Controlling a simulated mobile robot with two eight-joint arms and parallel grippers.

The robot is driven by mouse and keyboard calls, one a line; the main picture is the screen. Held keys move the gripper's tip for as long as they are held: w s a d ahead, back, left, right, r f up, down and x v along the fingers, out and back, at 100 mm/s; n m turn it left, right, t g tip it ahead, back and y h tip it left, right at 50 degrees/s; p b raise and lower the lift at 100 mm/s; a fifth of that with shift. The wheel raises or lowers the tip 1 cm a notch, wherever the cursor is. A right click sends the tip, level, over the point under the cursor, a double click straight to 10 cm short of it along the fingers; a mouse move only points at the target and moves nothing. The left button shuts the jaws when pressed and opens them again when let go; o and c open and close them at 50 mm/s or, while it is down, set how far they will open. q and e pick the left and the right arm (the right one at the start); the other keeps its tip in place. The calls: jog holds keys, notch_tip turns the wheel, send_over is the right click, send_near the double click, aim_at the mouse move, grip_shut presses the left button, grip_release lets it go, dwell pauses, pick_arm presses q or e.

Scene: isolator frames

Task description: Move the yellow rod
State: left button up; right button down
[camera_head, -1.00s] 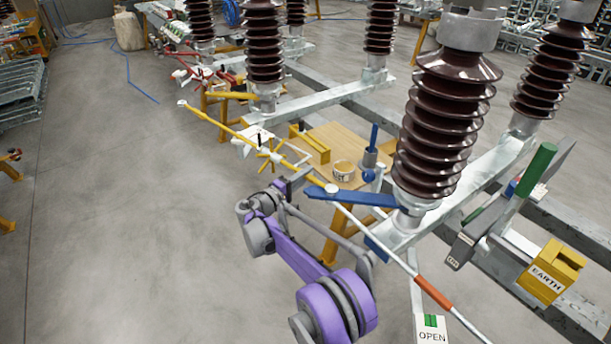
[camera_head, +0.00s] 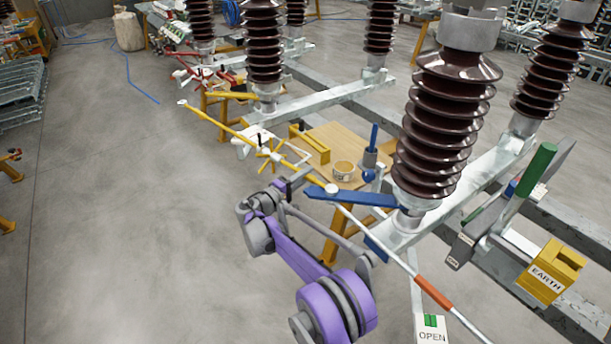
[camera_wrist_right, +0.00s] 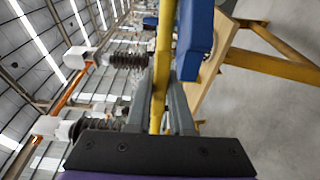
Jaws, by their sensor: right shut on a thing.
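The yellow rod (camera_head: 222,127) runs slantwise from a ring-like tip at the upper left down toward the blue lever (camera_head: 352,197). Several short yellow prongs stand out around its middle. My right gripper (camera_head: 299,178), on the purple and grey arm, is at the rod's lower right part. In the right wrist view the yellow rod (camera_wrist_right: 162,70) passes between the grey fingers (camera_wrist_right: 160,105), which are shut on it. A blue part (camera_wrist_right: 195,40) is close beside the fingers there. My left gripper is not in view.
Brown ribbed insulators (camera_head: 447,125) stand on grey steel beams (camera_head: 340,95) to the right. A white rod with an orange band (camera_head: 433,291) slants to the lower right.

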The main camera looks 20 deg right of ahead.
jog(key=d+m+g+h, duration=0.1)
jog(key=w+d+m+g+h, duration=0.1)
jog(key=g, duration=0.1)
jog(key=shift+m+g+p, duration=0.3)
jog(key=shift+p, duration=0.05)
jog(key=c, duration=0.8)
grip_release()
jog(key=v, duration=1)
jog(key=shift+a, duration=0.35)
jog(key=shift+s, duration=0.15)
jog(key=shift+a, duration=0.1)
